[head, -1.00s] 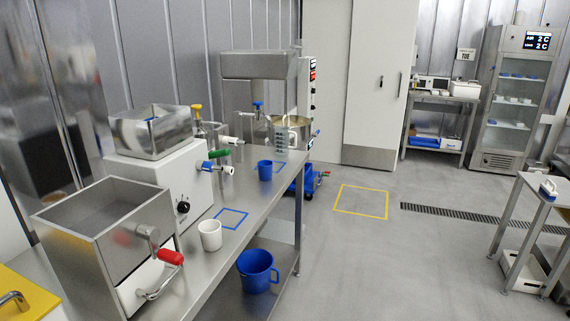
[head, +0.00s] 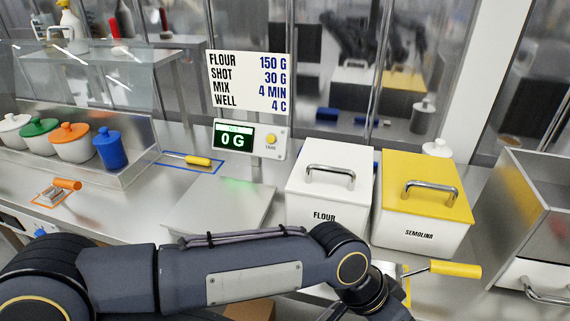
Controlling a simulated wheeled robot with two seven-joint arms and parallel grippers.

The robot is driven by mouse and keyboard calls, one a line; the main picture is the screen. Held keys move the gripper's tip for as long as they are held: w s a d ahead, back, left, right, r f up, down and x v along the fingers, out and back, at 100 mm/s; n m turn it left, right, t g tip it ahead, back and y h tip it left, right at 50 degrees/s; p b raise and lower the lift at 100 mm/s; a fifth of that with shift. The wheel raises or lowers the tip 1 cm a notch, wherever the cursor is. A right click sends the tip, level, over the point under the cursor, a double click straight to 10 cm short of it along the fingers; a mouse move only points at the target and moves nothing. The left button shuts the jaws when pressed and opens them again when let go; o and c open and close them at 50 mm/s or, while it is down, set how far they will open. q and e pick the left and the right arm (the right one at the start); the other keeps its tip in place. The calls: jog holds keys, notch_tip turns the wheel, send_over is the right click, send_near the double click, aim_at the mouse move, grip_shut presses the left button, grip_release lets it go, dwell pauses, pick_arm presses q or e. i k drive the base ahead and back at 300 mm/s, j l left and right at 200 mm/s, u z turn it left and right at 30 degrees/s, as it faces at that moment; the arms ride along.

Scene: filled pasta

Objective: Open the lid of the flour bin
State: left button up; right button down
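The flour bin (head: 314,209) is a white box labelled FLOUR, standing on the steel counter right of the scale. Its white lid (head: 341,190) lies on top, shut, with a metal bar handle (head: 330,171). My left arm comes in from the left across the bottom, in front of the bin, and bends down out of the picture below it. Its gripper fingers are not visible. My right gripper is not in view.
The semolina bin (head: 420,232) with a yellow lid stands close on the right. A yellow-handled tool (head: 455,269) lies in front of it. The scale plate (head: 222,204) is on the left, its display (head: 234,136) reading 0 G. A steel hopper (head: 535,205) stands far right.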

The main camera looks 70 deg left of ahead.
aim_at(340, 171)
jog(key=u, duration=2.3)
jog(key=l+u, duration=0.2)
jog(key=u, duration=0.2)
jog(key=l+u, duration=0.15)
jog(key=u, duration=0.25)
jog(key=k+l+u, duration=0.15)
jog(key=u, duration=0.25)
jog(key=l+u, duration=0.1)
jog(key=u, duration=0.3)
jog(key=i+l, duration=0.15)
jog(key=l, duration=0.15)
